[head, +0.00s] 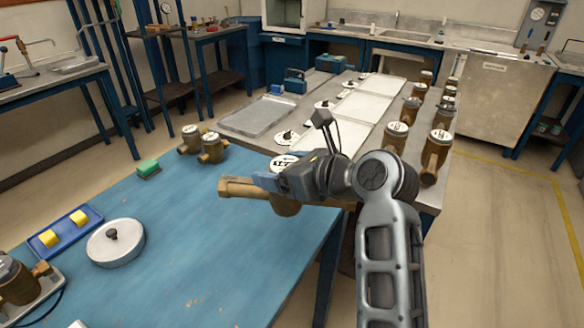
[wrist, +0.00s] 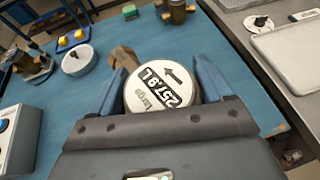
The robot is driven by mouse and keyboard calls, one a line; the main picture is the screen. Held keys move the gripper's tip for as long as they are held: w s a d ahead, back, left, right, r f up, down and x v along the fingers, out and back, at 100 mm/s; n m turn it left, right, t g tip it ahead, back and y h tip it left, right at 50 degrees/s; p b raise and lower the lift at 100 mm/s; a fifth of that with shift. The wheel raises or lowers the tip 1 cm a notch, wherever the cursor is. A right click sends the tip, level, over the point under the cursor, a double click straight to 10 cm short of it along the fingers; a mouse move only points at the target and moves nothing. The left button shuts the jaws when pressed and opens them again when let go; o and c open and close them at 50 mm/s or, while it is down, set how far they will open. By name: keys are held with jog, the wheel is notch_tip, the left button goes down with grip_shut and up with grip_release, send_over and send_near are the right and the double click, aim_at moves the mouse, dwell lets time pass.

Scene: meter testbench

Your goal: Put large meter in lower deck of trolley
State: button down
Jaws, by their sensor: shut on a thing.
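In the head view my gripper (head: 275,180) is shut on the meter, whose brass pipe end (head: 238,188) sticks out to the left. The meter is over the right edge of the blue table (head: 190,235); whether it touches the surface cannot be told. My arm hides part of it. No trolley deck can be clearly made out.
Two smaller brass meters (head: 210,147) and a green block (head: 148,168) stand at the table's back. A blue tray with yellow blocks (head: 65,232) and a round white lid (head: 115,243) lie left. Several brass meters (head: 436,150) line the grey bench behind my arm. Floor at right is clear.

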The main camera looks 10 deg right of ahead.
aim_at(247, 181)
jog(key=a+f, duration=0.1)
jog(key=a, duration=0.1)
jog(key=w+a+f, duration=0.1)
jog(key=a, duration=0.1)
jog(key=w+a+f, duration=0.1)
jog(key=a, duration=0.1)
jog(key=shift+a+f+p, duration=0.3)
jog(key=shift+f+p, duration=0.05)
jog(key=shift+p, duration=0.05)
jog(key=shift+f, duration=2)
jog(key=shift+f, duration=0.15)
grip_release()
jog(key=shift+f, duration=0.2)
jog(key=shift+r, duration=0.1)
jog(key=shift+s+d+r, duration=0.1)
jog(key=shift+s+d, duration=0.05)
jog(key=shift+d, duration=0.05)
jog(key=b+v, duration=0.1)
jog(key=v, duration=1)
jog(key=shift+s+d+r, duration=0.2)
jog(key=shift+s, duration=0.05)
